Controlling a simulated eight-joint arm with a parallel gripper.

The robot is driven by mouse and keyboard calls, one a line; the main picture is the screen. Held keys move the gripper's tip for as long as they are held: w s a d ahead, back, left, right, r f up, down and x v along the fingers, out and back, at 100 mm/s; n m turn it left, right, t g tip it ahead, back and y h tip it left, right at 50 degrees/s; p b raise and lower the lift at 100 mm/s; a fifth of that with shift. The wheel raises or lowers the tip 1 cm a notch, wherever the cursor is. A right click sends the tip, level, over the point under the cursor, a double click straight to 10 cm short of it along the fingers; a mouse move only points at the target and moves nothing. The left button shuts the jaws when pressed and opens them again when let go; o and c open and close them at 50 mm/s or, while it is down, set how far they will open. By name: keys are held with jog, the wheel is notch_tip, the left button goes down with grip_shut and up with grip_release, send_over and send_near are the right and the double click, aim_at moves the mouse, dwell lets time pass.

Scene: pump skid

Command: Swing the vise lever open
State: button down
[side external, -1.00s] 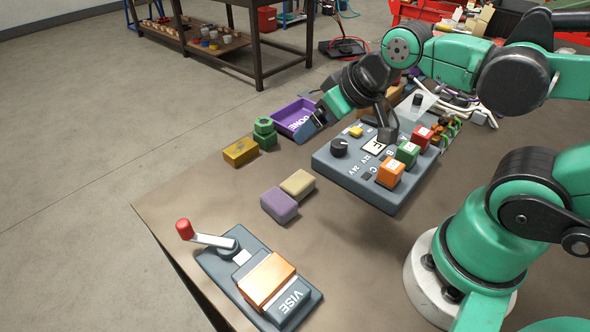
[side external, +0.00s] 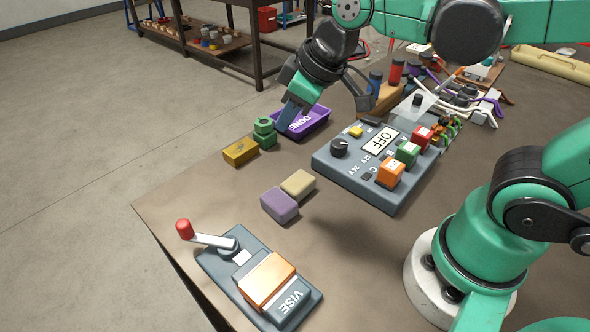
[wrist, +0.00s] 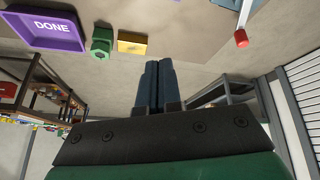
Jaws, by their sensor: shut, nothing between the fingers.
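The vise (side external: 262,278) sits at the front left corner of the table, with an orange block (side external: 267,281) between its jaws. Its lever (side external: 212,239) is a pale bar with a red knob (side external: 184,229), pointing left past the table edge. In the wrist view the red knob (wrist: 241,39) and part of the lever (wrist: 243,14) show at the upper right. My gripper (side external: 288,124) is in the air near the purple tray, well away from the lever. In the wrist view its two fingers (wrist: 157,70) are together with nothing between them.
A purple block (side external: 279,205) and a tan block (side external: 298,184) lie between the vise and the control box (side external: 345,178). The table around the vise is otherwise clear.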

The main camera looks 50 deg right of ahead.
jog(key=w+a+n+g+y, duration=0.1)
jog(key=w+a+n+g, duration=0.1)
jog(key=a+n, duration=0.7)
jog(key=w+a+f+n+g+y, duration=0.1)
jog(key=a+n+g, duration=0.4)
jog(key=a+n, duration=0.3)
jog(key=shift+w+a+f+n, duration=0.15)
jog(key=shift+w+a+n, duration=0.25)
jog(key=shift+a, duration=0.85)
jog(key=f, duration=0.9)
jog(key=shift+s+a+f, duration=0.1)
jog(key=shift+a+f, duration=0.15)
jog(key=shift+a, duration=0.05)
jog(key=shift+w+d, duration=0.25)
jog(key=shift+d, duration=0.4)
